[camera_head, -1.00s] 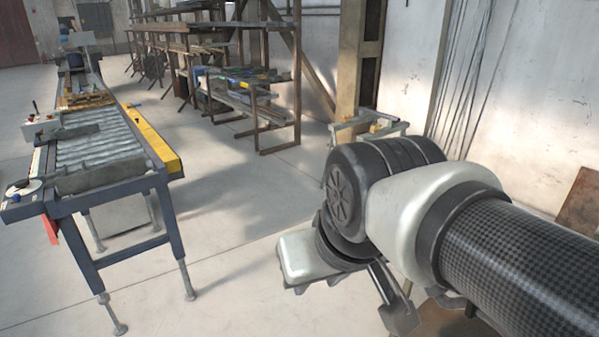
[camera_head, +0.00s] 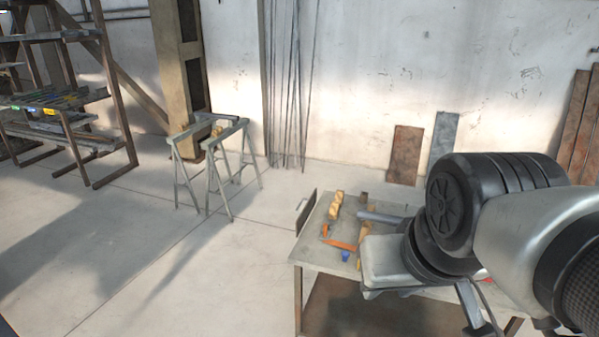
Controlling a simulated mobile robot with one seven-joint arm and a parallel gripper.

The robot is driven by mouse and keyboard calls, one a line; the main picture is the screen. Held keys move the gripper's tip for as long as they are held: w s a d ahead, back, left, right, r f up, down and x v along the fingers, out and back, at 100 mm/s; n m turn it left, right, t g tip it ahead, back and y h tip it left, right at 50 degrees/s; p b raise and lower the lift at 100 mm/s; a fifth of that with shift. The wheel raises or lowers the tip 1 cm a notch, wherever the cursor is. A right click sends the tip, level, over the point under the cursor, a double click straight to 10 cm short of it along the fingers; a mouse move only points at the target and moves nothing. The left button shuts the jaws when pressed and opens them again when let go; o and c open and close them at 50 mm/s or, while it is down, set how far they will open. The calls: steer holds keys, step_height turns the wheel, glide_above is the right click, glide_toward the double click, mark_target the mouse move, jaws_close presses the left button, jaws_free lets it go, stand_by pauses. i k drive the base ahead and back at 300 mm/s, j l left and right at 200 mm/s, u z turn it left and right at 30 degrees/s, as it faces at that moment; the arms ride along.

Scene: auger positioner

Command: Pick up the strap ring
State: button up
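I cannot make out a strap ring for certain. Small objects lie on a grey-topped workbench (camera_head: 318,258) at the lower middle, partly hidden behind my arm. Among them are an orange item (camera_head: 340,245), a small blue item (camera_head: 345,256) and a yellowish wooden piece (camera_head: 336,204). My gripper (camera_head: 482,318) is at the lower right, in front of the bench from this view. It looks dark and is partly cut off by the bottom edge. Its fingers are not clear enough to tell whether they are open or hold anything.
A grey bar (camera_head: 382,217) lies on the bench beside my arm. Trestles (camera_head: 214,165) stand left of the bench, near a wooden post (camera_head: 184,60). A metal rack (camera_head: 62,120) is at the far left. Rusty sheets (camera_head: 405,155) lean on the wall. The floor at left is clear.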

mark_target(324, 234)
steer(key=i+j+z, duration=0.35)
steer(key=i+j, duration=0.2)
steer(key=i+j+z, duration=0.2)
steer(key=i+j, duration=0.15)
steer(key=i+j+z, duration=0.35)
steer(key=j, duration=0.45)
steer(key=i+j+z, duration=0.2)
steer(key=j, duration=0.25)
steer(key=i, duration=0.1)
